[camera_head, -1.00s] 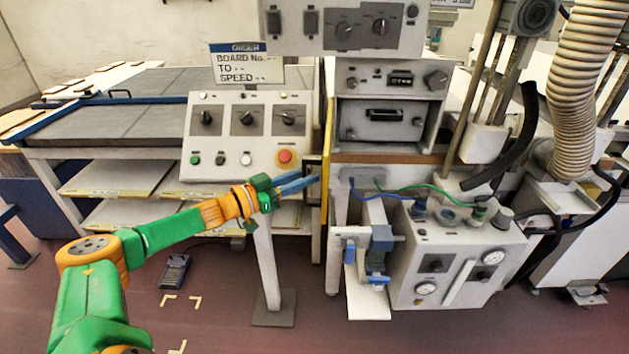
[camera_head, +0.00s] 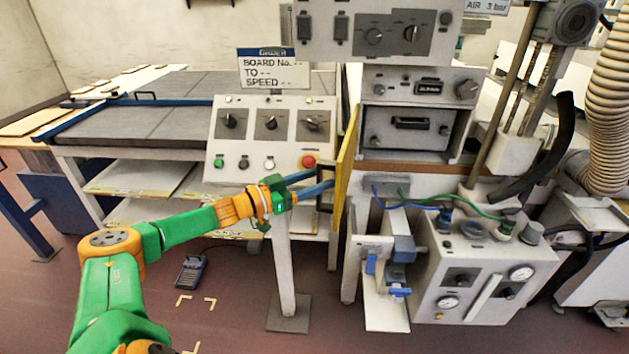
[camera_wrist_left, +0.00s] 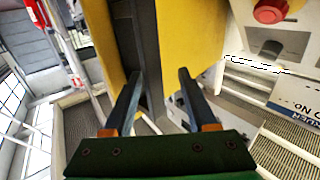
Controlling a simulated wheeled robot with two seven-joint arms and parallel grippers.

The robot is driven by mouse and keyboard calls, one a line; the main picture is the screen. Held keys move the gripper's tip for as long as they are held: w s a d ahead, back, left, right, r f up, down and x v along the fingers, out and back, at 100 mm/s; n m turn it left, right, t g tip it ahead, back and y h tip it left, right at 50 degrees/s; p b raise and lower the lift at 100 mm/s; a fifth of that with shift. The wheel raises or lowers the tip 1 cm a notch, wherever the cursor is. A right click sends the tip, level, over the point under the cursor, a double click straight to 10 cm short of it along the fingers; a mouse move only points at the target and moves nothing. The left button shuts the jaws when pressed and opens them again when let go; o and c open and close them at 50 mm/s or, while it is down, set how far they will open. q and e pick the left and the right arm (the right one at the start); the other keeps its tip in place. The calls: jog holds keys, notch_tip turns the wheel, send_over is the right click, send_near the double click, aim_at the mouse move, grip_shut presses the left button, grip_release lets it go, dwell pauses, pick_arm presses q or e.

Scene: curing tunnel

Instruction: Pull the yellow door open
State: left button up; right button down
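The yellow door (camera_head: 346,160) stands at the front left edge of the grey machine, seen nearly edge-on and swung partly outward. It also fills the upper middle of the left wrist view (camera_wrist_left: 192,38). My left gripper (camera_head: 326,180) reaches the door from the left, its two blue fingers at the door's near side. In the left wrist view its fingers (camera_wrist_left: 158,78) are spread apart, with yellow surface and a dark upright strip (camera_wrist_left: 147,60) between or behind them. Whether they touch the handle cannot be told; the handle is mostly hidden. My right gripper is out of view.
A control panel with a red button (camera_head: 308,161) stands just left of the door, above my left gripper, on a white post (camera_head: 285,260). A pump box with gauges (camera_head: 485,280) stands at the right. Floor left of the post is mostly clear, with a small device (camera_head: 191,270).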

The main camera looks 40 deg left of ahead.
pick_arm(q)
jog(key=shift+f, duration=0.15)
jog(key=v, duration=0.7)
jog(key=shift+p, duration=0.45)
